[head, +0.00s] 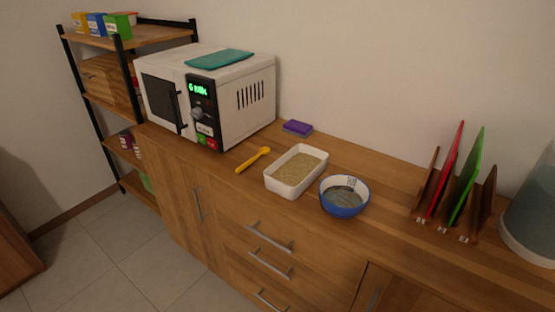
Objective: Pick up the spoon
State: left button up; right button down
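A yellow spoon (252,160) lies on the wooden counter in the head view. It is between the microwave and a white rectangular dish, close to the counter's front edge. One end points toward the wall and the other toward the front edge. Nothing touches it or covers it. Neither of my grippers shows in the head view.
A white microwave (212,95) with a teal cloth (220,59) on top stands left of the spoon. Right of it are the white dish (297,170) of grain, a blue bowl (343,197), and a rack with red and green boards (466,175). A purple sponge (297,128) lies behind.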

aim_at(253, 160)
jog(key=z, duration=1.2)
jog(key=j+z, duration=0.15)
jog(key=j, duration=0.6)
